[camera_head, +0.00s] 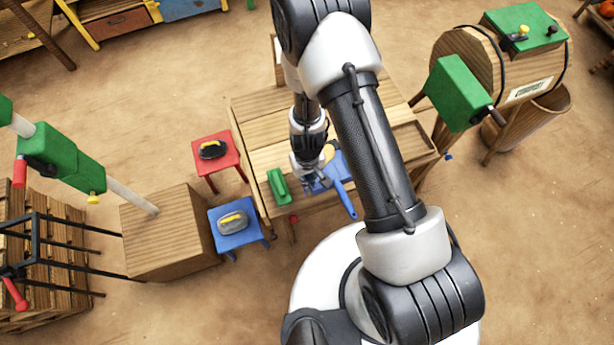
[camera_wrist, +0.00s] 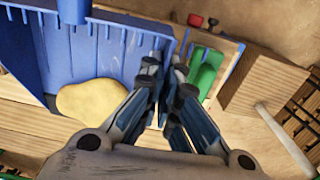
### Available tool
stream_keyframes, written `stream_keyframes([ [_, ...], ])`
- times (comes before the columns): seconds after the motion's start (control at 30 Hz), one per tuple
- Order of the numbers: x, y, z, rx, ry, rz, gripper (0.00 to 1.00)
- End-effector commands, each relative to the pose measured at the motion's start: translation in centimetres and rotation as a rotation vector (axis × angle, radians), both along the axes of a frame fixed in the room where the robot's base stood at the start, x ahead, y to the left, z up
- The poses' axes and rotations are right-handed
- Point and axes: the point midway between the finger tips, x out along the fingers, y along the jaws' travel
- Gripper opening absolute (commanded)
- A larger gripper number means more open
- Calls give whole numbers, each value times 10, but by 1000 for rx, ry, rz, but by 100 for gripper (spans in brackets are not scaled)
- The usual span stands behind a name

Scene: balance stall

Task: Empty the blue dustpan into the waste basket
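The blue dustpan (camera_head: 340,180) is at the table's front, partly hidden by my arm. In the wrist view its ribbed blue wall (camera_wrist: 110,45) fills the upper left. A pale yellow lump (camera_wrist: 90,101) lies by the dustpan's lower edge; whether it is inside is unclear. My gripper (camera_head: 312,185) is low at the dustpan's left side. In the wrist view its fingertips (camera_wrist: 168,78) are close together beside the dustpan's edge, and I cannot tell whether they pinch it. A brown wooden tub (camera_head: 522,128), possibly the waste basket, stands at the far right, partly behind a barrel.
A green object (camera_head: 278,187) lies left of the dustpan on the wooden table (camera_head: 262,112). Red (camera_head: 224,176) and blue (camera_head: 238,242) stools, each holding a brush-like item, stand left of the table. A barrel stand (camera_head: 470,55) is at right. Open floor lies at lower right.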

Motion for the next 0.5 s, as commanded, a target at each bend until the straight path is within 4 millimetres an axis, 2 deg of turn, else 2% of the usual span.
stream_keyframes([
  [0.03, 0, 0, 20, 0, -1, 0, 0],
  [0.2, 0, 0, 51, 0, 0, 1, 0],
  [0.5, 0, 0, 80, 0, 0, 1, 0],
])
